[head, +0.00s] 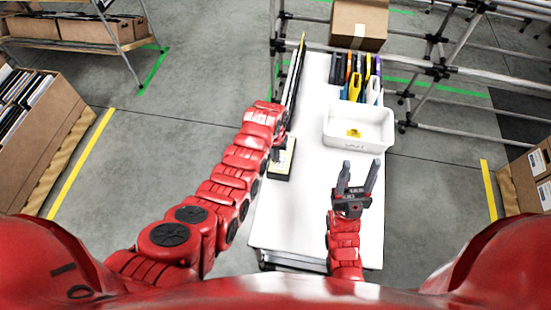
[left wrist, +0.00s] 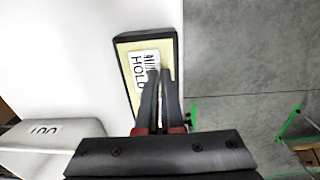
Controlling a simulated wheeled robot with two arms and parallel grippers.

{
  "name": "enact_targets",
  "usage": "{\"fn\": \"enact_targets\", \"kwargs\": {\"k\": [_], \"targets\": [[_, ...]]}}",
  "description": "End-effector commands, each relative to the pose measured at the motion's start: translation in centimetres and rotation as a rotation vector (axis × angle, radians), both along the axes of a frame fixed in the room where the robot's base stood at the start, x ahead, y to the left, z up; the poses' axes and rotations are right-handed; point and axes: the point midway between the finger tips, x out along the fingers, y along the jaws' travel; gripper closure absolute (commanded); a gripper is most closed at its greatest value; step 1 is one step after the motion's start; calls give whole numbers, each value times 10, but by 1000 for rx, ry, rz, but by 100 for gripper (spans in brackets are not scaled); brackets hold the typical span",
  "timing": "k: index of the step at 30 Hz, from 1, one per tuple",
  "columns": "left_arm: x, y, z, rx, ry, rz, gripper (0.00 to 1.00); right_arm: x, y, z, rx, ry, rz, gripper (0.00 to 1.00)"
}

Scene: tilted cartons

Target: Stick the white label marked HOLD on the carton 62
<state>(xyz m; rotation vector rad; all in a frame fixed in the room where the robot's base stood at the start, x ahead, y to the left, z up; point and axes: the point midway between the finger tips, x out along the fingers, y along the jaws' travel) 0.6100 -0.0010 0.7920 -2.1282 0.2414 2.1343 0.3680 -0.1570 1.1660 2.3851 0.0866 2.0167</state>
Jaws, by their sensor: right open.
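The white label marked HOLD (left wrist: 142,64) lies on a pale yellow pad with a black rim (left wrist: 129,45), which also shows on the white table in the head view (head: 284,166). My left gripper (left wrist: 159,72) is over the label, its two dark fingers close together and covering part of it. I cannot tell whether they touch or grip the label. In the head view my left gripper (head: 277,154) is small and dark at the pad. My right gripper (head: 357,176) is open and empty above the table's right side. I cannot read the number 62 on any carton.
A white bin (head: 357,143) with a yellow item stands on the table (head: 300,225), with several upright folders or tools behind it. A carton (head: 359,24) is at the back. Labelled cartons (head: 529,180) stand at the right, and a carton of files (head: 40,135) at the left.

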Motion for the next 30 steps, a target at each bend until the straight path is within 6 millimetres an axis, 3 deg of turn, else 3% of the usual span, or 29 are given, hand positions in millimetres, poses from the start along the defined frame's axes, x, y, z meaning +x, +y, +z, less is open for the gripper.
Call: {"fn": "enact_targets", "kwargs": {"k": [16,30], "targets": [[0,0,1,-1,1,0,100,0,0,1,0,0,0,46],[0,0,21,-1,-1,0,100,0,0,12,0,0,0,46]]}}
